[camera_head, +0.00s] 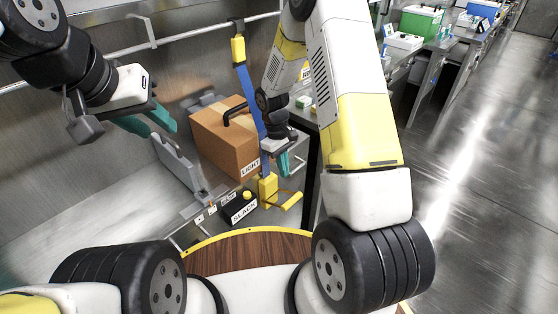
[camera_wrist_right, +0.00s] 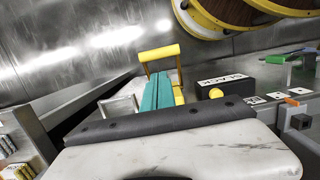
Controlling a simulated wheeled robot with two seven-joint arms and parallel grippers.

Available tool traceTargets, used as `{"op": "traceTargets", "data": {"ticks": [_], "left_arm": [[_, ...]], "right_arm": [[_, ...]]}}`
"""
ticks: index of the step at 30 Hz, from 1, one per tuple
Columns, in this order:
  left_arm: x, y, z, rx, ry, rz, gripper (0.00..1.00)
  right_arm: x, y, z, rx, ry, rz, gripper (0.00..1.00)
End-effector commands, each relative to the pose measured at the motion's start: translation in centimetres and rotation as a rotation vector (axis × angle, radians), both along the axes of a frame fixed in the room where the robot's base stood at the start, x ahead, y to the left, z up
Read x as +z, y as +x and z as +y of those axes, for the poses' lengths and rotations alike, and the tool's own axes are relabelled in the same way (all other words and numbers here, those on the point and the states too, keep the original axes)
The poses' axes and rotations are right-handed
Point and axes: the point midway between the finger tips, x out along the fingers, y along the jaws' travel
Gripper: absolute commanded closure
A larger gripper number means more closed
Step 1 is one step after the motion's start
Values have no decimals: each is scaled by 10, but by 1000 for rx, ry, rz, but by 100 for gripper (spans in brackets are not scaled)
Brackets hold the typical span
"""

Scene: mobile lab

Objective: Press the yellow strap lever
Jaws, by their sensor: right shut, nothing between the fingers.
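The yellow strap lever (camera_head: 292,201) sticks out to the right from a yellow buckle (camera_head: 267,187) at the lower end of a blue strap (camera_head: 249,95). In the right wrist view the lever's bar (camera_wrist_right: 160,53) shows just beyond my fingertips. My right gripper (camera_head: 284,164) is shut and empty, just above the buckle and lever; its teal fingers (camera_wrist_right: 164,90) lie together in the wrist view and cover part of the buckle. I cannot tell whether they touch the lever. My left gripper (camera_head: 155,123) is open and empty, raised at the left.
A cardboard box (camera_head: 219,137) marked "LIGHT" stands behind the strap. A black box (camera_head: 238,207) marked "SLACK" with a yellow button sits left of the buckle. A grey bracket (camera_head: 176,163) stands further left. Open floor (camera_head: 470,220) lies right.

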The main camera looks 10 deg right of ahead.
Motion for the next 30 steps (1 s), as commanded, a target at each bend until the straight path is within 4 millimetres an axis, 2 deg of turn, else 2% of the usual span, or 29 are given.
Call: {"op": "traceTargets", "data": {"ticks": [9,15,20,30], "left_arm": [[0,0,0,0,0,0,64],[0,0,0,0,0,0,64],[0,0,0,0,0,0,64],[0,0,0,0,0,0,64]], "right_arm": [[-57,-10,-7,0,-2,5,100],[-81,-13,-10,-2,-1,2,100],[-88,-14,-11,-2,-1,1,100],[-88,-13,-11,-2,0,-1,100]]}}
